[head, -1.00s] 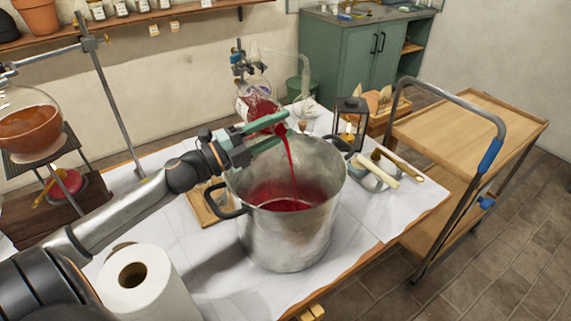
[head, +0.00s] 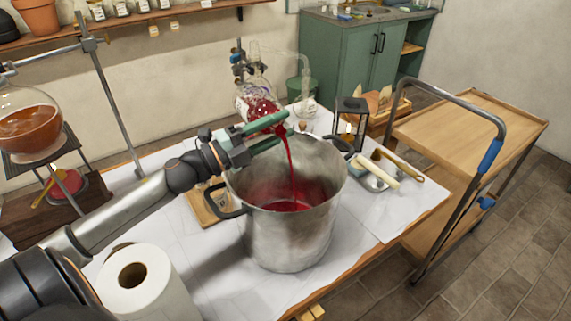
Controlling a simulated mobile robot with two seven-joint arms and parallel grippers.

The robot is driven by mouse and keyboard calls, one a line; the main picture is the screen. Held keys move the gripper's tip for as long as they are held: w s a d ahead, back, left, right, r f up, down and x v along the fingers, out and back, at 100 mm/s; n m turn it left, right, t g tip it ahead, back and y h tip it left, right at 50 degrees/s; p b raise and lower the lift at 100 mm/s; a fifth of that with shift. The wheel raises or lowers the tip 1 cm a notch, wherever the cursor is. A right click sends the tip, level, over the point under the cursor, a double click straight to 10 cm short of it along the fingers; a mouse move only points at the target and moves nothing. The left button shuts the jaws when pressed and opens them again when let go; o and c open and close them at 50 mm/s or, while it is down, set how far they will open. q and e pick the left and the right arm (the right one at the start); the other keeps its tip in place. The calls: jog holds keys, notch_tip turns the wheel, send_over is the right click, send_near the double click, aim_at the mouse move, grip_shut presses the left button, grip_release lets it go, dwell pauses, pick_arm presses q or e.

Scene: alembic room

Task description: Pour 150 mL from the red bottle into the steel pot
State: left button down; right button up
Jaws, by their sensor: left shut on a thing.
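The steel pot (head: 290,240) stands upright on the white-covered table, with red liquid (head: 285,205) visible inside. My left gripper (head: 270,132) is shut on the red bottle (head: 258,104) and holds it tilted above the pot's far rim. The bottle is clear with red contents and a label, and its lower part is partly hidden by the green fingers. A thin red stream (head: 291,165) falls from the bottle's mouth into the pot. My right gripper is not in view.
A paper towel roll (head: 145,285) stands at the front left. A round flask of orange liquid (head: 28,125) is on a stand at the left. A black lantern (head: 351,118) and a small dish (head: 372,180) lie right of the pot. A wooden trolley (head: 470,135) stands beyond the table.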

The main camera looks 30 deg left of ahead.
pick_arm(q)
jog(key=shift+r+m, duration=0.2)
jog(key=shift+m, duration=0.2)
dwell(1.3)
